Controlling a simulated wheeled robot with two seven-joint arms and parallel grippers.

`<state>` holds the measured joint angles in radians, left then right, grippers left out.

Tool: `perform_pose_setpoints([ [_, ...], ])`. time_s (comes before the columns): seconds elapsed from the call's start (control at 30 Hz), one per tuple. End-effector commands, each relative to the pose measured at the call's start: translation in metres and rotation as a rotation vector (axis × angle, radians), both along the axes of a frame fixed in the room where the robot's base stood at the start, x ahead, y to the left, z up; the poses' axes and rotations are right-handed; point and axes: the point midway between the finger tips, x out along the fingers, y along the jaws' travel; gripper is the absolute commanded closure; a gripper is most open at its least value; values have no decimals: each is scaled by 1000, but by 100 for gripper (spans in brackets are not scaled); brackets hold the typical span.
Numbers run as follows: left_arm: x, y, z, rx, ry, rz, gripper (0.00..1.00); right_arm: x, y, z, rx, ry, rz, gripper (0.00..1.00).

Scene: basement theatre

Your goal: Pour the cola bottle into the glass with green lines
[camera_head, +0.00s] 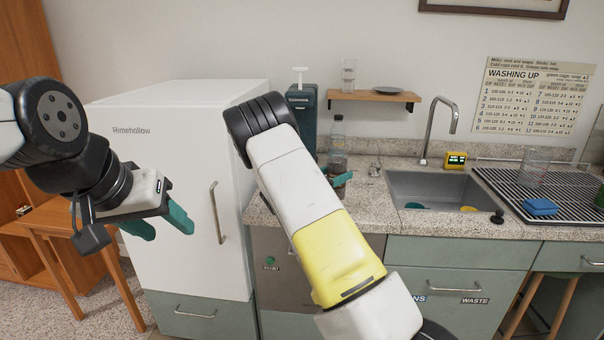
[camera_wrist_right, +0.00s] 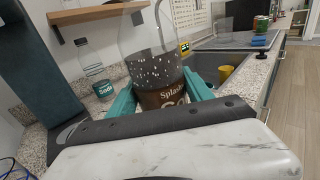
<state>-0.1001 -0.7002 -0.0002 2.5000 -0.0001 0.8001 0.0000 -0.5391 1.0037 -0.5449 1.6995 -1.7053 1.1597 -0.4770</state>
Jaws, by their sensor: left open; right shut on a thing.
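The cola bottle (camera_head: 338,140) stands upright on the counter beside the tall dark teal dispenser; my right arm covers part of it. In the right wrist view the bottle (camera_wrist_right: 155,65) has a clear upper part, dark bubbly liquid and a brown label. My right gripper (camera_head: 338,182) is shut on it, with teal fingers (camera_wrist_right: 160,98) on both sides. My left gripper (camera_head: 160,222) is open and empty in front of the white fridge. I cannot make out green lines on any.
A bottle labelled Soda (camera_wrist_right: 101,85) stands left of the cola in the wrist view. The sink (camera_head: 440,185) with a tap (camera_head: 437,125) lies to the right. A blue sponge (camera_head: 540,206) lies on the drying rack (camera_head: 500,185). The wooden shelf (camera_head: 400,97) hangs above the counter.

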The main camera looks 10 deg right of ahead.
Motion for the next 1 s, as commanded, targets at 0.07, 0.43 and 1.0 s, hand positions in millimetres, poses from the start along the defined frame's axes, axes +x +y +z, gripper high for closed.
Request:
perform_pose_setpoints([
  [0.07, 0, 0, 0, 0, 0, 0, 48, 0, 0, 0, -12, 9, 0, 100],
  [0.43, 0, 0, 0, 0, 0, 0, 48, -3, -2, -11, -131, 126, 0, 100],
  [1.0, 0, 0, 0, 0, 0, 0, 48, -4, -4, -28, -394, 388, 1, 100],
])
